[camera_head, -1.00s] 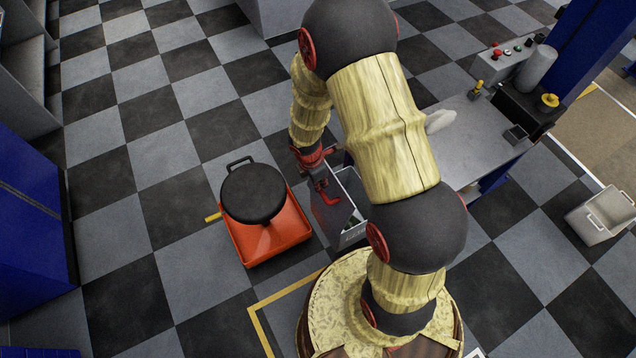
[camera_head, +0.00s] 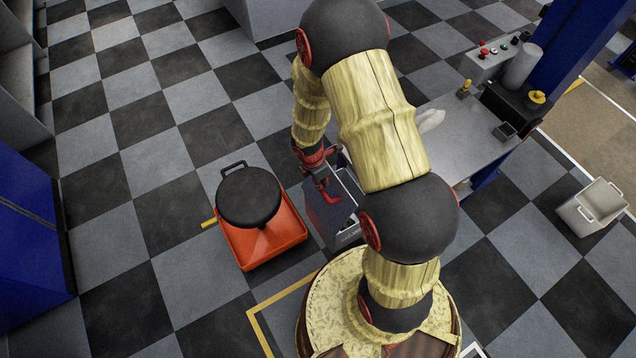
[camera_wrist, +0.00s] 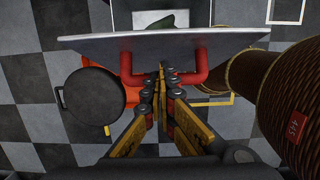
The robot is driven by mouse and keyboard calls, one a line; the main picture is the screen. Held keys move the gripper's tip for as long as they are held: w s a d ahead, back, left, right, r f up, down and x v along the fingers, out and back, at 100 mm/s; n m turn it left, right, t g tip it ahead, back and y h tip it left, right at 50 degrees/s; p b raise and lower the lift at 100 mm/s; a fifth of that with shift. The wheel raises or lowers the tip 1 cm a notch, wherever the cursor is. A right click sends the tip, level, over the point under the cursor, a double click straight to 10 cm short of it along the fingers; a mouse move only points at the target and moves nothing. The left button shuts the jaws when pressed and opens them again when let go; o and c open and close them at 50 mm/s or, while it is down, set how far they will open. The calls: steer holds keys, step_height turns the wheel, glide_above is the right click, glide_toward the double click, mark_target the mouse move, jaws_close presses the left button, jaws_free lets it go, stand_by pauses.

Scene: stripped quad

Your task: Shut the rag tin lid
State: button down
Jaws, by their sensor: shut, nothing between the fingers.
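The rag tin (camera_head: 348,238) is a grey metal box beside my base in the head view, partly hidden by my arm. Its flat grey lid (camera_head: 328,208) stands open at a tilt, with a red handle (camera_head: 333,197) on its outer face. In the wrist view the lid (camera_wrist: 100,43) crosses the picture nearly edge-on, with the red handle (camera_wrist: 200,68) below it. Beyond the lid, the tin's opening shows something dark green inside. My gripper (camera_wrist: 162,72) is shut and empty, its tips close to the lid between the handle's legs. Whether it touches is unclear.
An orange-red base (camera_head: 262,245) with a round black top (camera_head: 249,196) stands just left of the tin. A grey worktable (camera_head: 465,135) with a control box is at the right. A pale bin (camera_head: 592,207) stands far right. Checkered floor lies clear at the left.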

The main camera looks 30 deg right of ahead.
steer(key=shift+s+d+f+p, duration=0.1)
steer(key=shift+d+f+p, duration=0.05)
steer(key=shift+d, duration=0.35)
steer(key=shift+d+f+p, duration=0.1)
steer(key=shift+d+p, duration=0.05)
steer(key=shift+d, duration=0.35)
steer(key=d+f+b, duration=0.3)
steer(key=d+f, duration=0.7)
steer(key=d, duration=0.3)
steer(key=shift+d+f, duration=0.3)
step_height(320, 180, up, 12)
steer(key=a, duration=0.2)
steer(key=shift+f, duration=0.1)
